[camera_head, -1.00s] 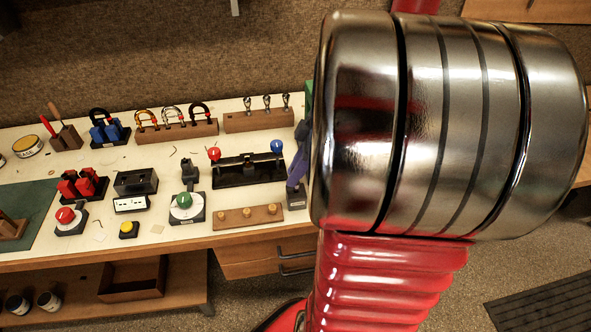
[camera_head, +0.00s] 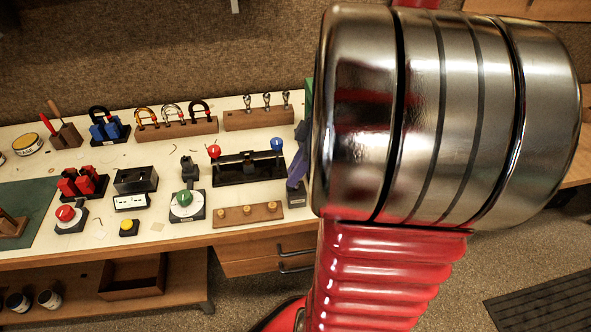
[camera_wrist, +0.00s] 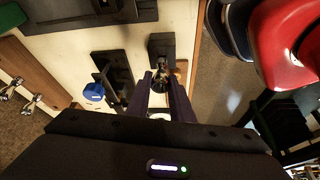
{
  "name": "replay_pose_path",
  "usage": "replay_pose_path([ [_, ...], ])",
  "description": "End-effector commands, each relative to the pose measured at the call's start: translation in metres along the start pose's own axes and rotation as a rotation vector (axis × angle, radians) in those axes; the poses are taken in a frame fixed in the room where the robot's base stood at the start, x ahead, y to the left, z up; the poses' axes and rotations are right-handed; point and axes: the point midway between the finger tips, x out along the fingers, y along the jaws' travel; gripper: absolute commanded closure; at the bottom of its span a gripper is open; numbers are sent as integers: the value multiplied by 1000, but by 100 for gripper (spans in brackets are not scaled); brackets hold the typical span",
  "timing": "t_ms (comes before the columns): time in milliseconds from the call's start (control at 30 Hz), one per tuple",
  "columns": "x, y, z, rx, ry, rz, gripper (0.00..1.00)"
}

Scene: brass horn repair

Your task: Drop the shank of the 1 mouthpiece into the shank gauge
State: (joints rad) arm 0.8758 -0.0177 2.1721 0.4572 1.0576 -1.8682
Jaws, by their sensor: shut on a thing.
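My gripper (camera_wrist: 168,82) is shut, with its purple fingers close together over a dark block (camera_wrist: 161,44) near the bench edge. This block looks like the shank gauge; in the head view its base (camera_head: 298,199) shows at the right end of the bench beside my gripper (camera_head: 294,184). A small pale, shiny piece, seemingly the mouthpiece (camera_wrist: 160,117), shows between the fingers; its shank is mostly hidden. I cannot tell whether the shank is in the block. Several similar metal mouthpieces (camera_head: 267,99) stand in a wooden rack (camera_head: 258,119) at the back.
A black fixture with red and blue knobs (camera_head: 247,171) stands left of the block. A wooden strip with brass buttons (camera_head: 248,215) lies at the bench front. My arm hides the right side of the head view.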

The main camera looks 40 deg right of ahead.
Motion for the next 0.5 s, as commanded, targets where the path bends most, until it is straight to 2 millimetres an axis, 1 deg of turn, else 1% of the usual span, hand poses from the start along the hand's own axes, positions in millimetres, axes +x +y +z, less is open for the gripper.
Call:
replay_pose_path([
  [333,1,0,0,0,0,-1,100],
  [367,1,0,0,0,0,-1,78],
  [500,1,0,0,0,0,-1,68],
])
